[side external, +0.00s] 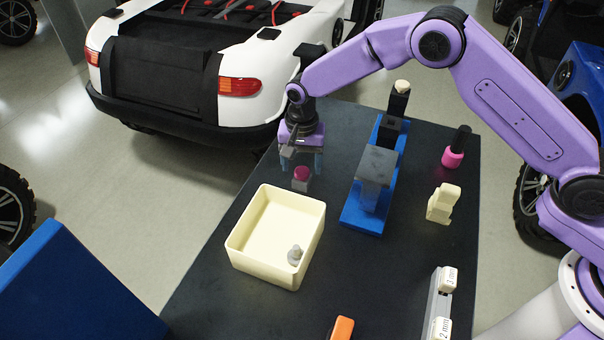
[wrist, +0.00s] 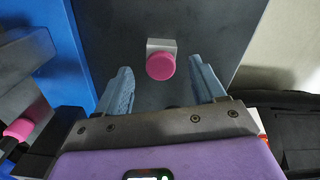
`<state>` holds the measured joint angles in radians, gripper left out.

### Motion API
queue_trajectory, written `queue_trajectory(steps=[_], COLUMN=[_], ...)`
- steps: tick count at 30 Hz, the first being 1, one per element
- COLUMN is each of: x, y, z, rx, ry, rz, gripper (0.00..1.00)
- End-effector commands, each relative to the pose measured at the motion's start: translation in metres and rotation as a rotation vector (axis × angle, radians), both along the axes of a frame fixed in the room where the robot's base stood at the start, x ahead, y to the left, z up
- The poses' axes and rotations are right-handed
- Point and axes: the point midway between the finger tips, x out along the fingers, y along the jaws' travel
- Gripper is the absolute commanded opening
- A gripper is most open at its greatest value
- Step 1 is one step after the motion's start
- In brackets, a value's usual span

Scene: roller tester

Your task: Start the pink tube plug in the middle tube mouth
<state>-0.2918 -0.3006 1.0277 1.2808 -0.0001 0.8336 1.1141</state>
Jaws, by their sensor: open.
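The pink tube plug (side external: 302,172) sits on a small grey block on the dark table, behind the cream tray. In the wrist view its round pink face (wrist: 161,67) lies between the two blue-grey fingers, with a gap on each side. My gripper (side external: 301,163) is open, pointing down just above the plug, and holds nothing. The small grey block (wrist: 160,44) shows behind the plug. A blue stand (side external: 360,221) with a grey block (side external: 378,165) stands to the right. I cannot make out a middle tube mouth in either view.
The cream tray (side external: 244,259) holds a small grey piece (side external: 295,254). A pink bottle with a black cap (side external: 454,157), a cream block (side external: 442,204), an orange item (side external: 342,328) and a grey rack with labelled tags (side external: 440,300) stand to the right and front.

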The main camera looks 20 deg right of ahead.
Motion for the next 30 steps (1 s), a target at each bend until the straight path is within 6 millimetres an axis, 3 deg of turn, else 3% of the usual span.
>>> queue_trajectory(steps=[4,13,18,19,30], x=[0.001,0.001,0.001,0.001,0.001], y=[-0.001,0.000,0.000,0.000,0.000], z=[-0.017,-0.020,-0.020,-0.020,-0.012], rx=[-0.001,0.000,0.000,0.000,0.002], ry=[0.000,-0.001,-0.001,-0.001,-0.003], rz=[-0.001,-0.002,-0.002,-0.002,-0.001], gripper=[0.69,0.69,0.14,0.09,0.09])
